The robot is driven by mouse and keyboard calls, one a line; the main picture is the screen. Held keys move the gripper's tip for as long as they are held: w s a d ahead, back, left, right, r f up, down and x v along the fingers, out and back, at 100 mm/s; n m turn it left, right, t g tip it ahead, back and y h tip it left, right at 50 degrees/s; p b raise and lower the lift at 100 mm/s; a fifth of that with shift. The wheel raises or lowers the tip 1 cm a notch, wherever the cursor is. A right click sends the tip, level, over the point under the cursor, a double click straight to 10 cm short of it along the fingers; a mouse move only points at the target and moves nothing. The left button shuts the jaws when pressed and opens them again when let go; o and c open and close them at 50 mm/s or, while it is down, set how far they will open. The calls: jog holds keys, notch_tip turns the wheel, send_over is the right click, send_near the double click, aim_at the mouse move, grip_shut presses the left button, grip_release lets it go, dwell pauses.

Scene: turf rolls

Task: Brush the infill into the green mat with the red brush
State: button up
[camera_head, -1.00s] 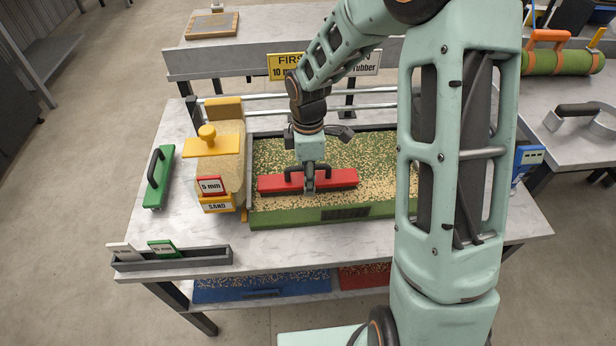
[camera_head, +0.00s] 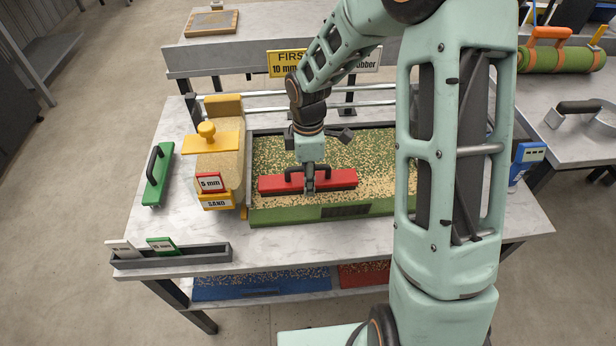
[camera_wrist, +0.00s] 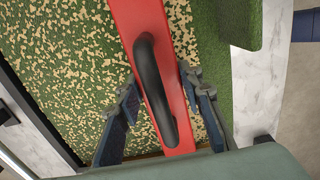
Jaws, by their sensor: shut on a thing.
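The red brush (camera_head: 335,180) lies across the green mat (camera_head: 290,214), near the mat's front edge. Its black arched handle and red back also show in the wrist view (camera_wrist: 178,135). My gripper (camera_head: 309,186) is shut on the brush, with one finger on each side of it in the wrist view (camera_wrist: 165,98). Pale infill (camera_head: 300,148) is scattered over the mat's green pile, with denser patches around the brush and to its right. The brush's bristles are mostly hidden. My arm hides the mat's right part.
A sand spreader (camera_head: 222,165) with a yellow top and a "5 mm" tag stands left of the mat. A green brush (camera_head: 157,175) lies farther left. A grey tray (camera_head: 190,258) with tags sits at the front left. A blue device (camera_head: 526,158) stands at the right.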

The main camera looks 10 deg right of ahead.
aim_at(320, 178)
jog(key=shift+d+p, duration=0.55)
jog(key=shift+d, duration=1.05)
jog(key=shift+a, duration=1.65)
jog(key=shift+d, duration=0.1)
jog(key=shift+d, duration=0.3)
jog(key=shift+d+p, duration=2.35)
jog(key=shift+d, duration=5.25)
